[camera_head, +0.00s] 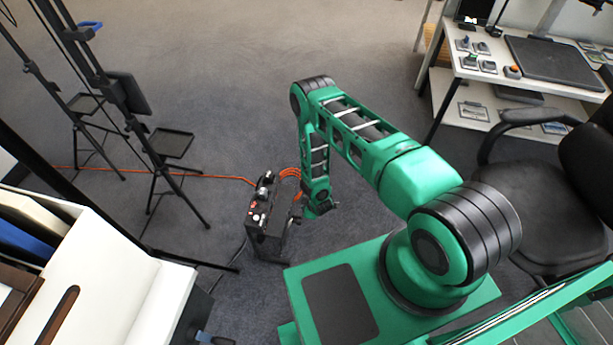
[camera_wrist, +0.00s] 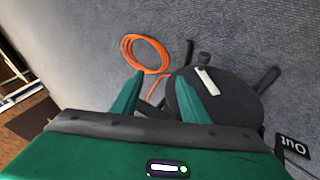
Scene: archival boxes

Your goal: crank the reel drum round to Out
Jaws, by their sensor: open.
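The reel drum (camera_wrist: 186,111) is a dark grey disc in the wrist view, partly hidden by my right finger. A pale bar (camera_wrist: 207,81) lies on its upper face, and a dark knob (camera_wrist: 204,59) stands at its top edge. A black label (camera_wrist: 293,145) reading "Out", turned upside down, is at the lower right. My gripper (camera_wrist: 160,78) is open and empty, its right finger in front of the drum; I cannot tell if it touches. In the head view my gripper (camera_head: 320,209) hangs beside the black reel unit (camera_head: 267,240), whose drum face I cannot make out.
Orange cable lies coiled (camera_wrist: 146,54) on the carpet and runs left past black tripod stands (camera_head: 173,144). A white bench (camera_head: 440,105) and black chair (camera_head: 533,160) stand at the right. White shelving (camera_head: 120,285) is at the lower left.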

